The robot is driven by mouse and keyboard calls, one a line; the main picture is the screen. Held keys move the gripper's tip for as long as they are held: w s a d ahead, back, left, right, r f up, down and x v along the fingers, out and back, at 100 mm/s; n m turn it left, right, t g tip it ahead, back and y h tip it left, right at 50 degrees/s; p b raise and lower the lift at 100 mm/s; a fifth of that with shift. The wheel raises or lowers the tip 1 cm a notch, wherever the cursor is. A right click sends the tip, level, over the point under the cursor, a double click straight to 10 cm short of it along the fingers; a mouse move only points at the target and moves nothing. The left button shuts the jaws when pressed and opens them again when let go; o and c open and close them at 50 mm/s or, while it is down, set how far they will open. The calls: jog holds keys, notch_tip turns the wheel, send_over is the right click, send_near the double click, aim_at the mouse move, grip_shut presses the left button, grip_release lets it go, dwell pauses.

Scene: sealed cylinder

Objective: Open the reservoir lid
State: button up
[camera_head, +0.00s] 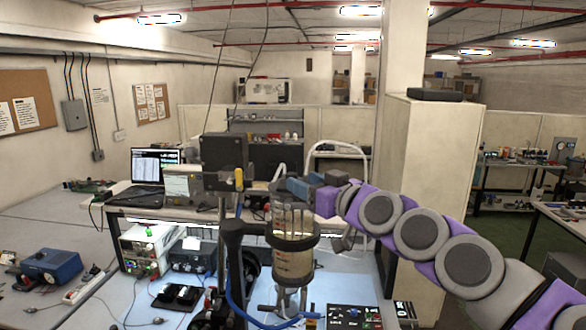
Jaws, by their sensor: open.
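The reservoir (293,262) is a clear upright cylinder with pale contents, held in a dark ring-shaped bracket on a stand in the lower middle of the head view. My arm reaches in from the right, and my gripper (293,187) is at the top of the cylinder. The gripper is open. Its blue and dark parts cover most of the cylinder's top, so the lid cannot be made out clearly. I cannot tell whether the fingers touch it.
A dark stand (232,250) with a boxy head and a blue hose rises just left of the cylinder. A control panel (354,318) lies at the front right of the bench. A laptop (155,178) and a blue device (50,265) are to the left. A pillar (430,190) stands behind my arm.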

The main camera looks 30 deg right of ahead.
aim_at(291, 173)
jog(key=w, duration=0.2)
jog(key=w+a+p, duration=0.1)
jog(key=w, duration=0.1)
jog(key=shift+w+a, duration=0.3)
jog(key=shift+w, duration=0.25)
jog(key=shift+d, duration=0.1)
jog(key=shift+d, duration=0.1)
jog(key=c, duration=0.3)
grip_shut()
